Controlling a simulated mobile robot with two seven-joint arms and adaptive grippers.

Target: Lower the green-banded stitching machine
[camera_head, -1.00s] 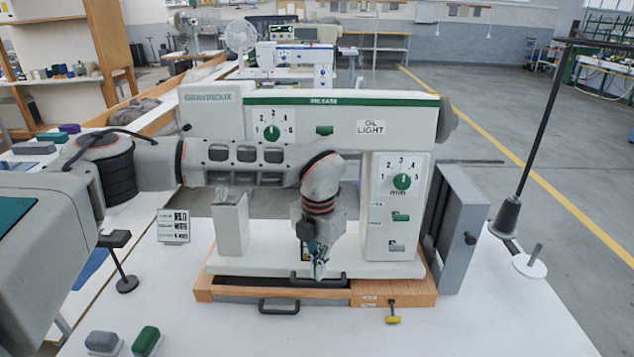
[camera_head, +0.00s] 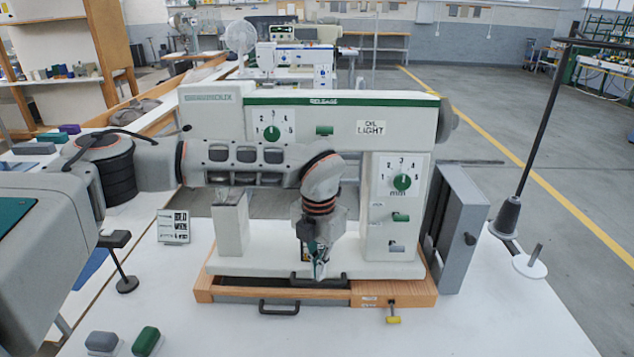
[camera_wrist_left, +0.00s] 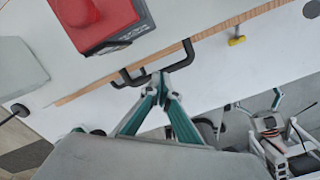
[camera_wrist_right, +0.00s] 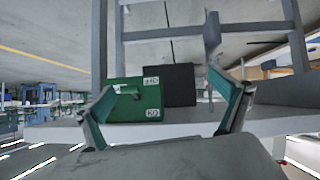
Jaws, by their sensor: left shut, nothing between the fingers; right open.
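The green-banded stitching machine (camera_head: 330,120) stands in the middle of the head view, with a green stripe along its top. Its white foot (camera_head: 385,270) is over a wooden base (camera_head: 425,296), with a dark strip showing between them at the front. My left gripper (camera_head: 318,272) is shut and empty in front of the machine, close to a dark handle at the base's front. In the left wrist view its fingertips (camera_wrist_left: 160,82) are together beside the dark handle (camera_wrist_left: 187,52); contact is unclear. My right gripper (camera_wrist_right: 168,98) is open and empty; the head view does not show it.
A yellow knob (camera_head: 393,319) sticks out at the base's front. A grey panel (camera_head: 463,230) stands right of the machine, near a thread stand (camera_head: 508,215). A small sign (camera_head: 173,226) stands left. A green box (camera_wrist_right: 130,100) is ahead of my right gripper.

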